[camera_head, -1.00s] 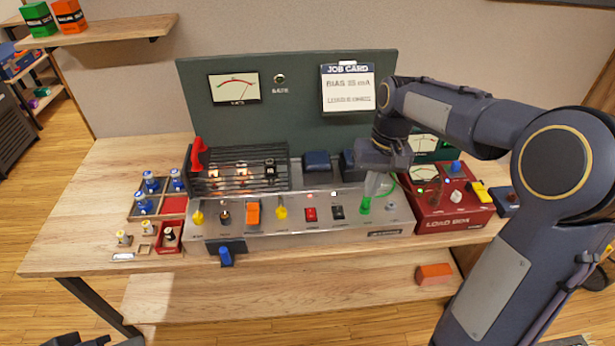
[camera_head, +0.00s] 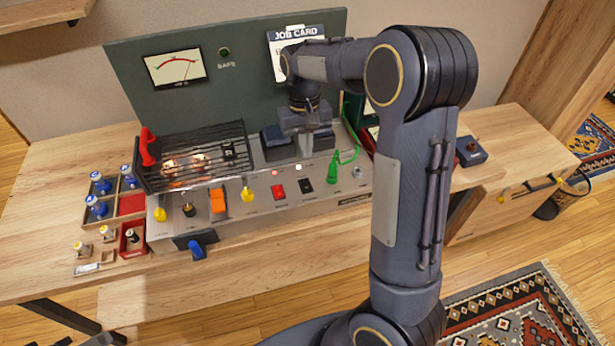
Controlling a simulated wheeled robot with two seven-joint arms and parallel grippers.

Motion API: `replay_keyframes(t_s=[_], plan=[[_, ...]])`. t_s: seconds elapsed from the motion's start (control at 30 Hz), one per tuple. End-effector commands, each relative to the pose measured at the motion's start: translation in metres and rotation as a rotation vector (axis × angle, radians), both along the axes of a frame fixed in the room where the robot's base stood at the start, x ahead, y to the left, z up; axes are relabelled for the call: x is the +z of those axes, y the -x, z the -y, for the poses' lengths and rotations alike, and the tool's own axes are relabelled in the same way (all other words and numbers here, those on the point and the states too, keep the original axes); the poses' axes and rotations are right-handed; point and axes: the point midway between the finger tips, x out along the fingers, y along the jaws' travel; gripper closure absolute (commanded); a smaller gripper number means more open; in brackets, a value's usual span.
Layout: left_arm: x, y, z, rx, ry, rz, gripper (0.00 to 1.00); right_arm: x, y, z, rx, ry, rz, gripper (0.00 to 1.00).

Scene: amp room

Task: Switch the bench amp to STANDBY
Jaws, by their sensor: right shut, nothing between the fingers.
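The bench amp (camera_head: 330,201) is a silver chassis on the wooden bench. Its front row holds yellow knobs (camera_head: 247,191), an orange lever (camera_head: 217,200), a red switch (camera_head: 278,191) and a black switch (camera_head: 306,186). The switch labels are too small to read. A small red lamp (camera_head: 274,172) and a whitish lamp (camera_head: 298,167) show above the switches. My right gripper (camera_head: 304,151) is shut and empty, pointing down over the amp's top, behind the black switch. It partly hides the dark blocks there. My left gripper is not in view.
A wire cage (camera_head: 190,158) with glowing tubes covers the amp's left top. A green clip (camera_head: 333,170) with a green lead stands right of the switches. A tray of blue-capped tubes (camera_head: 125,205) lies left. My right arm hides most of the red box.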

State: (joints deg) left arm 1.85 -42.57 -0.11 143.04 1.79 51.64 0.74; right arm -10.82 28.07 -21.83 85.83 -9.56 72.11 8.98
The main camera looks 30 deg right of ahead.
Motion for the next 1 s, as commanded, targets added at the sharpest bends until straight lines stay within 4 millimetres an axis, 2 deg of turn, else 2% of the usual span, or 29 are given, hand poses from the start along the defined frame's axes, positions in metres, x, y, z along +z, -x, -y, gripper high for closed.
replay_keyframes(t_s=[0.1, 0.3, 0.5, 0.67, 1.0], plan=[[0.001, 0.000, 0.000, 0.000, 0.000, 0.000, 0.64, -0.027, 0.004, -0.001, 0.000, 0.001, -0.006, 1.00], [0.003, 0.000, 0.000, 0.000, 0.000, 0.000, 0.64, -0.068, 0.010, -0.002, -0.002, 0.000, -0.006, 1.00], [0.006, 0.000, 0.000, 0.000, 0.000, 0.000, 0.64, -0.094, 0.012, -0.002, -0.001, 0.000, -0.003, 1.00], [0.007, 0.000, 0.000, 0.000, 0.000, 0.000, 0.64, -0.103, 0.013, -0.003, -0.001, 0.001, -0.001, 1.00], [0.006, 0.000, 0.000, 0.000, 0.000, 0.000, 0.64, -0.105, 0.013, -0.003, -0.001, 0.000, 0.000, 1.00]])
